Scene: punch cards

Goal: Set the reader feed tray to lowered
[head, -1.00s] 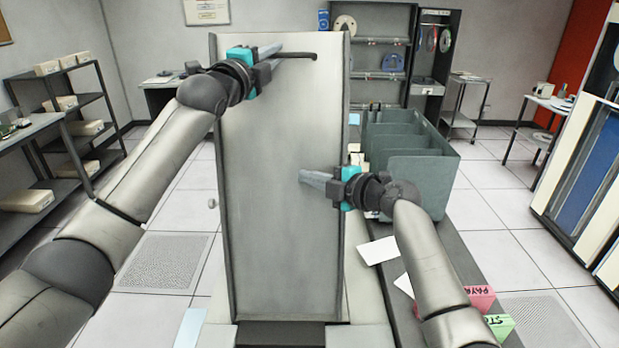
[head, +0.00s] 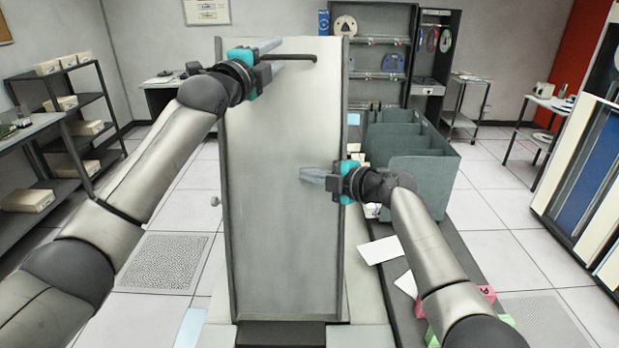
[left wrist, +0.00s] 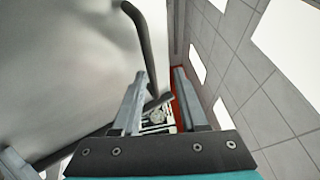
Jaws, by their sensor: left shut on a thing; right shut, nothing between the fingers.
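The reader feed tray (head: 283,190) is a large grey panel with raised side edges, standing steeply upright in the middle of the head view. A dark bar handle (head: 300,57) crosses its upper part. My left gripper (head: 273,60) is shut on the handle near its left end. In the left wrist view the handle (left wrist: 145,45) runs down to between the fingers (left wrist: 155,100). My right gripper (head: 306,176) is shut and empty, in front of the tray's right side at mid height. I cannot tell whether it touches the tray.
A grey-green divided bin (head: 420,170) stands right of the tray on a dark surface, with white cards (head: 381,250) in front. Pink and green blocks lie partly behind my right arm. Shelves (head: 85,130) stand at the left. The floor left of the tray is mostly clear.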

